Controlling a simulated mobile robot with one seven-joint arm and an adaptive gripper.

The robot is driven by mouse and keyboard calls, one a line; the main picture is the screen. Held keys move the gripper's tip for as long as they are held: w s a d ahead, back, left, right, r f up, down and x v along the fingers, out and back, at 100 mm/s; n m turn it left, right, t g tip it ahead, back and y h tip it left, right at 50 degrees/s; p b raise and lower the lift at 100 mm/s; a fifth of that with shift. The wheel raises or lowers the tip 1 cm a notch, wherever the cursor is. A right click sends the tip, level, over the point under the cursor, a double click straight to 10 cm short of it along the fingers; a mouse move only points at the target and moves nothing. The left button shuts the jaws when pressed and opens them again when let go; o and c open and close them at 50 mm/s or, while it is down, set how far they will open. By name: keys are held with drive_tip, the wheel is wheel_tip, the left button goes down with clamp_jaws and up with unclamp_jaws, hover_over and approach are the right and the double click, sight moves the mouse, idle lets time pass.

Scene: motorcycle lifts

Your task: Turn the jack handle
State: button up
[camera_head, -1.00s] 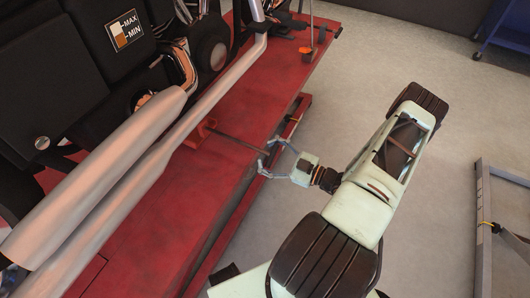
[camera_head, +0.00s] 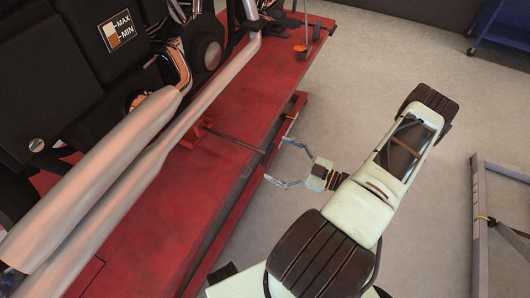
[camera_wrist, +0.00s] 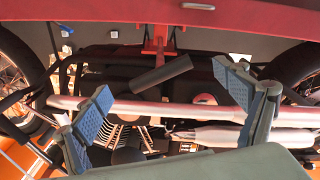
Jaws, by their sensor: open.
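The jack handle is a thin dark rod (camera_head: 238,143) in the head view. It reaches from a red bracket (camera_head: 194,132) on the lift out to the lift's right edge. In the wrist view the handle (camera_wrist: 160,75) is a dark bar, tilted up to the right, in front of the red bracket (camera_wrist: 157,42). My gripper (camera_head: 280,161) is open and empty, just right of the handle's outer end and apart from it. In the wrist view its blue-padded fingers (camera_wrist: 160,80) stand wide, one on either side of the bar, with a gap to each.
The red lift platform (camera_head: 125,225) carries a motorcycle with large silver pipes (camera_head: 110,185). An orange-based post (camera_head: 302,48) stands at its far end. A grey metal frame (camera_head: 480,215) and a blue cart (camera_head: 502,30) are at right. Bare floor lies around my arm.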

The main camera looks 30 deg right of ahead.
drive_tip(key=v, duration=0.6)
idle(0.4)
